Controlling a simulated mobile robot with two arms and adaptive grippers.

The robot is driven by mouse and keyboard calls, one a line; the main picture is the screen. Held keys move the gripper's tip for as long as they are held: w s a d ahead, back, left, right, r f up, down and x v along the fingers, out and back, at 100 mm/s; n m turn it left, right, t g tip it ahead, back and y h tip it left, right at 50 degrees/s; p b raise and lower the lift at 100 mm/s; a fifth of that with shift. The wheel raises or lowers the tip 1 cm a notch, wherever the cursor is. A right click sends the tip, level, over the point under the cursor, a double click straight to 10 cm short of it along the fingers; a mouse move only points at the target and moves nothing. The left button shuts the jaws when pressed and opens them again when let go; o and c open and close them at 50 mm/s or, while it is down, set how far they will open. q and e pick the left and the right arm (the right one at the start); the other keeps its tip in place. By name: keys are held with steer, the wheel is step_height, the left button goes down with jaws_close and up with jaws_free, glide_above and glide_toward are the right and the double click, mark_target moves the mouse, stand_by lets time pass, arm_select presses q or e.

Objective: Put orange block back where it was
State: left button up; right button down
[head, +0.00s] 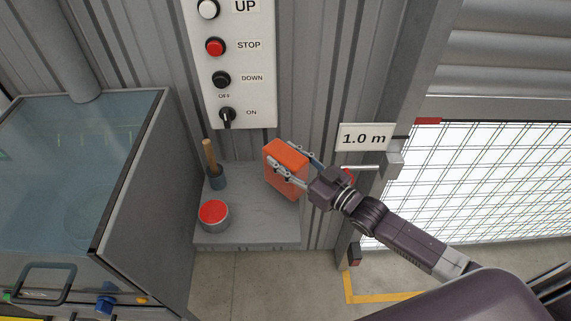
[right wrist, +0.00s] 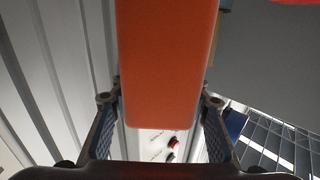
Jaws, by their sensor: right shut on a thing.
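The orange block (head: 284,158) is a box-shaped piece, tilted, in front of the wall at the right side of a small grey shelf (head: 247,228). My right gripper (head: 289,166) is shut on it, with a finger on each side. In the right wrist view the block (right wrist: 167,65) fills the middle between the two fingers (right wrist: 160,120). Whether the block touches the shelf is hard to tell. My left gripper is not in view.
On the shelf stand a red-topped tin (head: 214,214) and a brush-like tool with a wooden handle (head: 209,158). A control panel (head: 229,62) hangs above. A glass-topped cabinet (head: 140,175) is at the left, a "1.0 m" sign (head: 364,138) and mesh gate (head: 480,180) at the right.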

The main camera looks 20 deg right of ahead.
step_height(320, 180, down, 3)
steer(key=shift+f+p, duration=0.15)
steer(key=shift+p, duration=0.2)
steer(key=shift+w+f, duration=0.15)
steer(key=shift+f, duration=0.2)
steer(key=shift+f, duration=0.25)
steer(key=c, duration=1.1)
jaws_free()
steer(key=shift+r, duration=0.1)
